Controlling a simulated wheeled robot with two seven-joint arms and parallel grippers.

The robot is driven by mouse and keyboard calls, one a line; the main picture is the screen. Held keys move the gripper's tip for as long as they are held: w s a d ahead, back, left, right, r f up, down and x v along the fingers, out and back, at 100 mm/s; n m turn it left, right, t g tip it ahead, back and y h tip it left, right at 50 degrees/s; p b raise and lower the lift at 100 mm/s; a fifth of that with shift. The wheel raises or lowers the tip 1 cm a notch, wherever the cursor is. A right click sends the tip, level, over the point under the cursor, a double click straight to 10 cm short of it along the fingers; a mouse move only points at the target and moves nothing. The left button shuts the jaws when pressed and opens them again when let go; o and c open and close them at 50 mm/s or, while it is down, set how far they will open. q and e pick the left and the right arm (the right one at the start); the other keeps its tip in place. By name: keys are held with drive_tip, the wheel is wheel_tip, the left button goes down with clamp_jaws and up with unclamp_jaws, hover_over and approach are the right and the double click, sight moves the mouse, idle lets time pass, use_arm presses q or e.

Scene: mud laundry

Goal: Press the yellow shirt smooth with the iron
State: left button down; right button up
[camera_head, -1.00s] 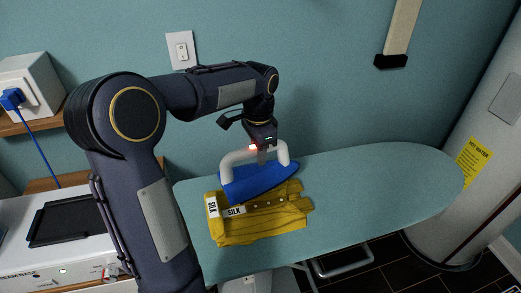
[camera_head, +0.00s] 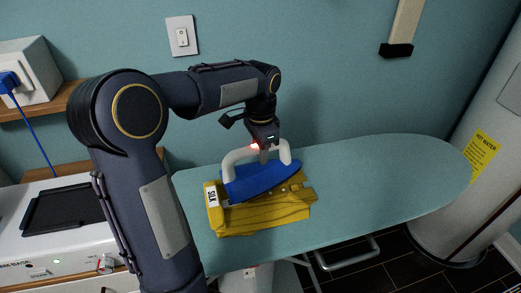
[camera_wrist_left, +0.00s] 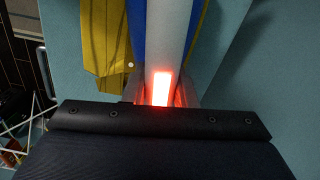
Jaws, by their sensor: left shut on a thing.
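The yellow shirt (camera_head: 262,219) lies on the teal ironing board (camera_head: 385,190), with a white "SILK" label (camera_head: 212,196) at its left. The blue iron (camera_head: 262,180) with a white handle is over the shirt's upper part and covers some of it; I cannot tell whether its sole touches the cloth. My left gripper (camera_head: 266,150) is shut on the iron's handle from above. In the left wrist view the handle (camera_wrist_left: 166,40) runs up between the fingers, with the shirt (camera_wrist_left: 104,45) at left. My right gripper is not in view.
A white machine (camera_head: 60,245) with a black tray (camera_head: 65,208) on top stands at left. A white cylindrical tank (camera_head: 460,190) with a yellow "HOT WATER" label stands right of the board. The board's right half is bare.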

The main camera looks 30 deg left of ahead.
use_arm(q)
drive_tip(key=shift+f+b, duration=0.4)
drive_tip(key=shift+f, duration=0.05)
idle(0.8)
drive_tip(key=shift+f, duration=0.2)
idle(2.5)
drive_tip(key=shift+r+p, duration=0.75)
drive_tip(key=shift+r, duration=0.05)
wheel_tip(320, 180, up, 5)
drive_tip(key=p, duration=0.4)
drive_tip(key=shift+f, duration=0.1)
